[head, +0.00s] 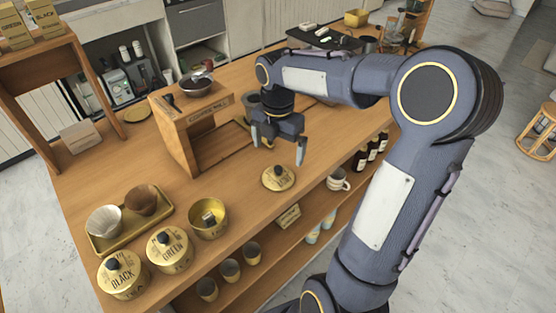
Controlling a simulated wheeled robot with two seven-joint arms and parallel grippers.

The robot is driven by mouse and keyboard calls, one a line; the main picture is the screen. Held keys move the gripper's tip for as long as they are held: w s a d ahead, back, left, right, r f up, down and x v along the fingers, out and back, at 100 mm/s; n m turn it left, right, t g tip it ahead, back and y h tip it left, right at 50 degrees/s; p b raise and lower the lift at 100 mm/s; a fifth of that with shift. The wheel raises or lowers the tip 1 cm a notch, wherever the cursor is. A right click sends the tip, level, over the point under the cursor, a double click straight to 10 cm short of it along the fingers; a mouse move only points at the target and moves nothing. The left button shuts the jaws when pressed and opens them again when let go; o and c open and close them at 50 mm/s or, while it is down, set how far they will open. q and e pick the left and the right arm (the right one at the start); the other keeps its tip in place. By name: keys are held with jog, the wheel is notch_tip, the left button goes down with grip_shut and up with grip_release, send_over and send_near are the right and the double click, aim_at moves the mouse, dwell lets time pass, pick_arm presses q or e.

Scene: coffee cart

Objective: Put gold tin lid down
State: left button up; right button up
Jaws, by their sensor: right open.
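The gold tin lid (278,178) with a dark knob lies flat on the wooden counter (150,160), near its front edge. My right gripper (278,154) is open and empty above and behind the lid, its fingers apart and pointing down. A gold tin without a lid (208,218) stands to the left of the lid, with something pale and dark inside. Two lidded gold tins stand further left, one marked GREEN (169,250) and one marked BLACK (122,274). My left gripper does not show.
A gold tray (108,246) holds a white and a brown bowl at the left. Cups and bottles stand on the shelf below. The counter around the lid is clear.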

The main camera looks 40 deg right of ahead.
jog(key=s+a+m+t+y, duration=0.2)
jog(key=s+a+m, duration=0.4)
jog(key=m, duration=0.6)
jog(key=s+a+m+t+y, duration=0.1)
jog(key=s+a+m+t, duration=0.2)
jog(key=s+a+m, duration=0.4)
jog(key=s+r+m, duration=0.1)
jog(key=s+m, duration=0.3)
jog(key=shift+a+m+t+y, duration=0.25)
jog(key=shift+m+t+y, duration=0.05)
jog(key=shift+m+y, duration=0.1)
